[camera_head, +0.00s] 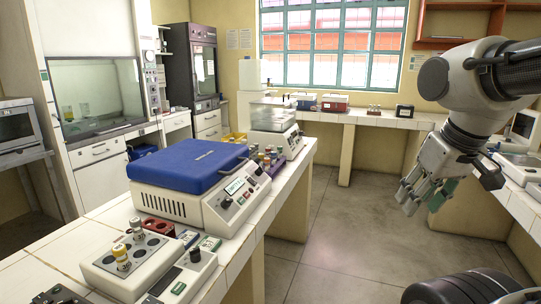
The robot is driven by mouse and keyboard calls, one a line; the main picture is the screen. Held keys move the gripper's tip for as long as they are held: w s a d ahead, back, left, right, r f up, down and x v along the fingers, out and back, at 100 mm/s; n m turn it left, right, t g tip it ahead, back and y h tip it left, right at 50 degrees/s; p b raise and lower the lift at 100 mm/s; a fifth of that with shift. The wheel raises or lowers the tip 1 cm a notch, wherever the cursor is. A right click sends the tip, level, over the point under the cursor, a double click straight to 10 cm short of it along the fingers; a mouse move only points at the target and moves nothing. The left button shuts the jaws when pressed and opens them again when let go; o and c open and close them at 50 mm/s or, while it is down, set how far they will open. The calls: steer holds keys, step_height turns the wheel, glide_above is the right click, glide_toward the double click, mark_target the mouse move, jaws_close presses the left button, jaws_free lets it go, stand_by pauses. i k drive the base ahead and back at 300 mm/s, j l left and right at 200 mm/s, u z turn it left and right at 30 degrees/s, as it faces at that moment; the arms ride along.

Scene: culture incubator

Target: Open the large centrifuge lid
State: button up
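The large centrifuge (222,212) is a white box with a wide blue lid (187,165), standing on the tiled bench at left. The lid lies flat and closed on the body. A control panel with a small screen and knobs is on its sloped front right face. My gripper (424,196) hangs at right, over the floor and well apart from the centrifuge. Its fingertips point down and look spread apart, with nothing between them.
A block with capped tubes (128,255) and a red rack (158,227) stand in front of the centrifuge. A smaller device with a clear cover (272,115) stands behind it, with bottles between. The grey floor (345,230) between the benches is clear.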

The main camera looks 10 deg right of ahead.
mark_target(190, 166)
steer(key=i+l+u, duration=0.15)
steer(key=u, duration=0.2)
steer(key=i+l+u, duration=0.15)
steer(key=u, duration=0.15)
steer(key=i+l+u, duration=0.15)
steer(key=u, duration=0.2)
steer(key=i+l+u, duration=0.1)
steer(key=l, duration=0.25)
steer(key=i+l+u, duration=0.1)
steer(key=l, duration=0.3)
steer(key=i+l+u, duration=0.1)
steer(key=l, duration=0.25)
steer(key=i+l+u, duration=0.1)
steer(key=l, duration=0.3)
steer(key=i+l, duration=0.15)
steer(key=l, duration=0.25)
steer(key=i+l, duration=0.1)
steer(key=l, duration=0.35)
steer(key=i+l, duration=0.15)
steer(key=l, duration=0.35)
steer(key=i+l, duration=0.1)
steer(key=l, duration=0.35)
steer(key=i+l+u, duration=0.1)
steer(key=l, duration=0.4)
steer(key=j+u, duration=0.3)
steer(key=u, duration=0.2)
steer(key=j+u, duration=0.35)
steer(key=u, duration=0.15)
steer(key=k+l+z, duration=0.2)
steer(key=z, duration=0.25)
